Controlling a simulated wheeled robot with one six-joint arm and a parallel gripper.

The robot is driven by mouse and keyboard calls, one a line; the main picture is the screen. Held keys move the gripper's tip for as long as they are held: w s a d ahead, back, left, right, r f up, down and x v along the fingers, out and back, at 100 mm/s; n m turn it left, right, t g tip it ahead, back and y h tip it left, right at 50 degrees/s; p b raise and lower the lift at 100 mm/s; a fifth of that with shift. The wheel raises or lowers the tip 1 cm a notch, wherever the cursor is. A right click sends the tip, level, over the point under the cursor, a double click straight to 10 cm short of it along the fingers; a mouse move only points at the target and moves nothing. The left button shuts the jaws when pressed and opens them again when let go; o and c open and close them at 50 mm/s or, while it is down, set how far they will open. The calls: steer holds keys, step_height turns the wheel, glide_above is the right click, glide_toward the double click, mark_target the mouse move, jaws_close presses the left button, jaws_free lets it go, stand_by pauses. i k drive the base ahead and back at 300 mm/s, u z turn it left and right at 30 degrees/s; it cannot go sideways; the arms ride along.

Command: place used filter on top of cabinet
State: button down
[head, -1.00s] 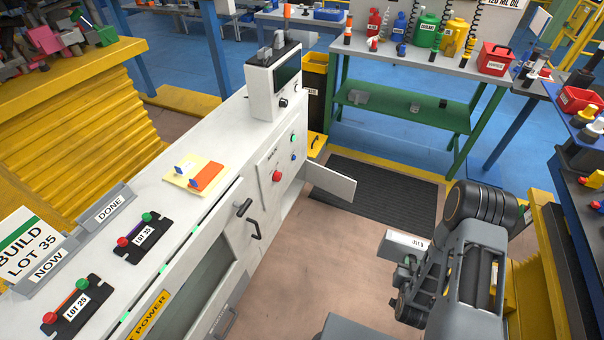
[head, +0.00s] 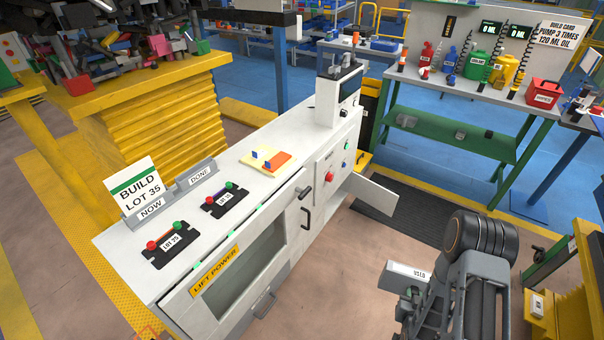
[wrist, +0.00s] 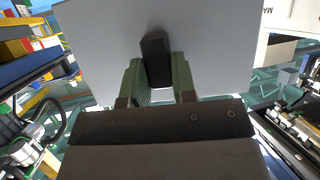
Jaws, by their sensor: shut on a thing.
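My gripper (wrist: 158,88) is shut on the dark handle of a pale grey-white box-like piece, which I take to be the used filter (wrist: 220,45).
On the cabinet top are two black lot plates (head: 175,246), a yellow-and-orange pad (head: 266,160), a sign holder (head: 170,198) and a device with a screen (head: 339,95). A small cabinet door (head: 373,195) stands open toward my arm. A green bench (head: 450,140) stands behind.

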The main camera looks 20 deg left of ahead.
mark_target(219, 187)
steer(key=u, duration=1.9)
